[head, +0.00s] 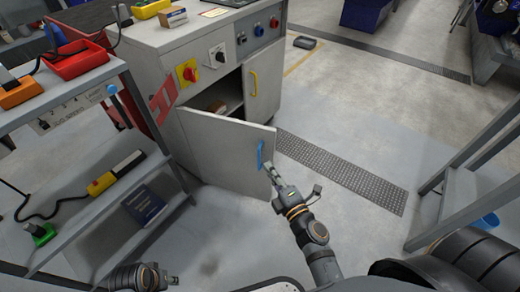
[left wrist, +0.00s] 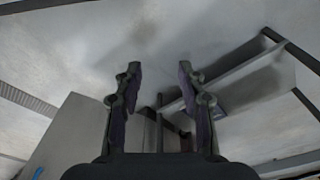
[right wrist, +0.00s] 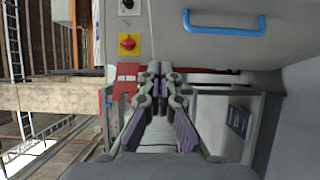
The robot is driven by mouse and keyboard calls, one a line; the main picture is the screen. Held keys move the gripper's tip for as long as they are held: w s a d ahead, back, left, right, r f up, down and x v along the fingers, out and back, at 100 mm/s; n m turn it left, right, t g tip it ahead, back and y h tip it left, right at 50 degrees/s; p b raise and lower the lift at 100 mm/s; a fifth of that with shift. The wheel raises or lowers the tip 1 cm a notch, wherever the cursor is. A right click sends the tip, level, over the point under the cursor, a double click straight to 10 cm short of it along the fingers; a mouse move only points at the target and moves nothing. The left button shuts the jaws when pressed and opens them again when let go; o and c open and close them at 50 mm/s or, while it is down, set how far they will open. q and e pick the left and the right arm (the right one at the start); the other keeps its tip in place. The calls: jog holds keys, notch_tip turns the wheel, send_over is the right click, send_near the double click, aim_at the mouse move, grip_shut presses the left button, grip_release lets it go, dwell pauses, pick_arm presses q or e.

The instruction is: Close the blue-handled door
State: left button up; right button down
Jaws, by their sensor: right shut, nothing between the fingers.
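The blue-handled door (head: 225,148) stands swung open from the grey cabinet (head: 165,50). The opening behind it shows. Its blue handle (head: 260,154) is near the door's free edge; the handle also shows in the right wrist view (right wrist: 225,27). My right gripper (head: 266,168) is shut and empty, close to the handle and the door's free edge. Whether it touches the door I cannot tell. My left gripper (head: 174,281) is low in the head view, away from the door. In the left wrist view its fingers (left wrist: 158,75) are apart with nothing between them.
A shelf unit (head: 100,215) stands left, with a red bin (head: 80,62) on top. The floor right of the door, with a dark grating (head: 340,170), is clear.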

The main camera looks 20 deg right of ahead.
jog(key=p, duration=0.1)
send_near(255, 131)
jog(key=w+a, duration=0.3)
jog(key=shift+w+d, duration=0.55)
jog(key=shift+w, duration=0.35)
pick_arm(q)
jog(key=shift+w+a+f, duration=0.1)
jog(key=shift+a+f, duration=0.05)
jog(key=shift+f, duration=0.6)
jog(key=shift+w+a+f, duration=0.1)
jog(key=shift+a+f, duration=0.05)
jog(key=shift+f, duration=0.6)
pick_arm(e)
jog(key=shift+w+d, duration=0.35)
jog(key=shift+w, duration=0.1)
pick_arm(q)
jog(key=shift+s, duration=0.1)
